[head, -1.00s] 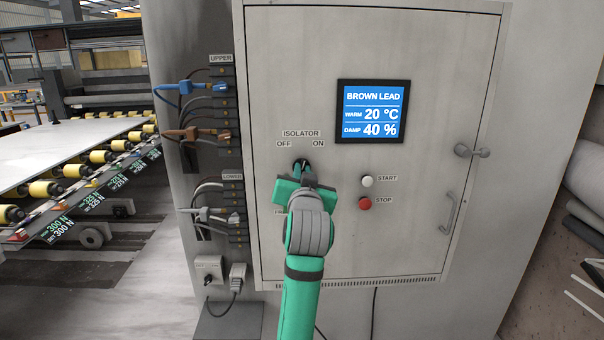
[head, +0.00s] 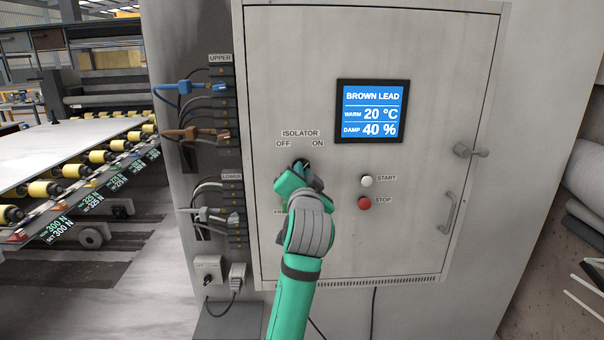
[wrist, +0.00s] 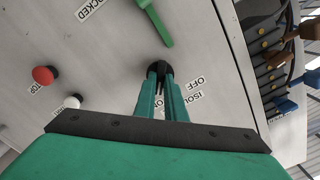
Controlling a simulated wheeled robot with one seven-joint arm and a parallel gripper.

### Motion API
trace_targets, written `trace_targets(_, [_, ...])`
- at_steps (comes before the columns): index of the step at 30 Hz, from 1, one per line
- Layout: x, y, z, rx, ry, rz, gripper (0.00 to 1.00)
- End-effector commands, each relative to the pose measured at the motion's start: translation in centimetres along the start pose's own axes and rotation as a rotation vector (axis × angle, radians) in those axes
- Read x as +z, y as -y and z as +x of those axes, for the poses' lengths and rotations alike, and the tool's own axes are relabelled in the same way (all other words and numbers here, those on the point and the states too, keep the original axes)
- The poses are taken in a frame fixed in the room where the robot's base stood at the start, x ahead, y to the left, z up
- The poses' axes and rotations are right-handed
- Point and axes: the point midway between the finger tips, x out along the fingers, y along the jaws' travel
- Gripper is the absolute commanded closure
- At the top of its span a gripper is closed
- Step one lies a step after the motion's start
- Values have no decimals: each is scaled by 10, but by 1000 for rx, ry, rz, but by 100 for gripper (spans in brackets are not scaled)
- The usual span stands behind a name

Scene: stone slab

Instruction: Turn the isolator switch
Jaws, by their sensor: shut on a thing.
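The isolator switch (head: 299,164) is a small black knob on the grey cabinet door, under the ISOLATOR label (head: 300,133) with OFF to the left and ON to the right. My green gripper (head: 300,170) is at the knob and hides most of it. In the wrist view the two green fingers (wrist: 160,92) are closed on the black knob (wrist: 159,67), one on each side. The exact knob angle is hard to tell.
A green lever (wrist: 155,22) sits close to the knob, near a LOCKED label (wrist: 95,8). The white start button (head: 367,181) and red stop button (head: 365,203) are to the right. Plugged cables (head: 190,135) line the cabinet's left side. A display (head: 372,111) is above right.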

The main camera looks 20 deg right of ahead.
Motion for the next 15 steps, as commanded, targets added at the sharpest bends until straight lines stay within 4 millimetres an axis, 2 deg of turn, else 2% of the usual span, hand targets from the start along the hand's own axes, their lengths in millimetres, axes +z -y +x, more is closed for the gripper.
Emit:
trace_targets(7, [1,0,0,0,2,1,100])
trace_targets(8, [1,0,0,0,2,1,83])
trace_targets(9, [1,0,0,0,2,1,73])
trace_targets(15, [0,0,0,0,1,0,71])
